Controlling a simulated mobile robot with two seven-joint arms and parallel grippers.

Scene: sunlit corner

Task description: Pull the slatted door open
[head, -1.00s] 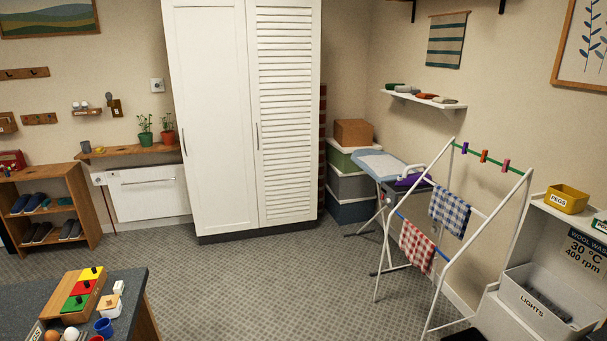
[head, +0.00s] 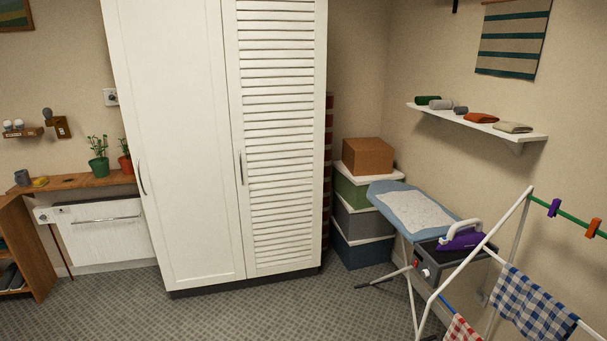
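The slatted door (head: 283,130) is the right-hand door of a tall white cupboard in the middle of the head view. It looks shut, flush with the plain left door (head: 175,140). Its dark upright handle (head: 241,167) is on its left edge, close to the seam between the doors. The plain door has its own handle (head: 141,178) on its left side. Neither of my grippers shows in the head view.
Stacked boxes (head: 364,200) stand right of the cupboard. An ironing board (head: 415,210) with a purple iron (head: 462,238) and a drying rack (head: 516,208) stand at the right. A plant shelf (head: 80,186) is at the left. The carpet (head: 240,315) before the cupboard is clear.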

